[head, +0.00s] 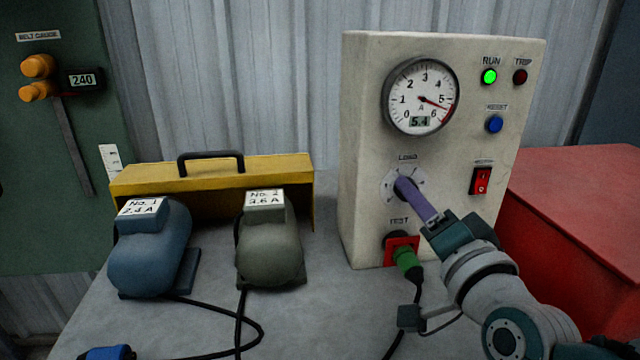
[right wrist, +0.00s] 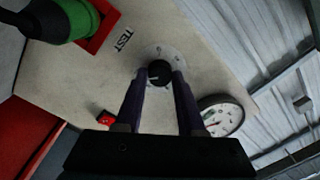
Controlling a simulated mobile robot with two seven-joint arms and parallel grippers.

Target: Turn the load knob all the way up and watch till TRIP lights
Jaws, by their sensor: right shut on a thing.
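The cream test box (head: 360,120) stands upright on the bench. Its LOAD knob (right wrist: 159,73) is black and sits on a pale round dial plate. My right gripper (head: 402,185) is shut on the knob, with a purple finger on each side in the right wrist view (right wrist: 157,78). In the head view the fingers hide most of the knob. The ammeter (head: 421,96) has its needle near the red zone between 5 and 6, and its digits seem to read 5.4. The TRIP lamp (head: 520,77) is dark red and unlit. The RUN lamp (head: 489,77) glows green. My left gripper is not in view.
A green plug (head: 407,263) with a cable is in the TEST socket below the knob. A red rocker switch (head: 480,181) and blue RESET button (head: 494,124) are to the right. Two motors, blue (head: 150,255) and grey (head: 268,250), stand left by a yellow rack (head: 215,175).

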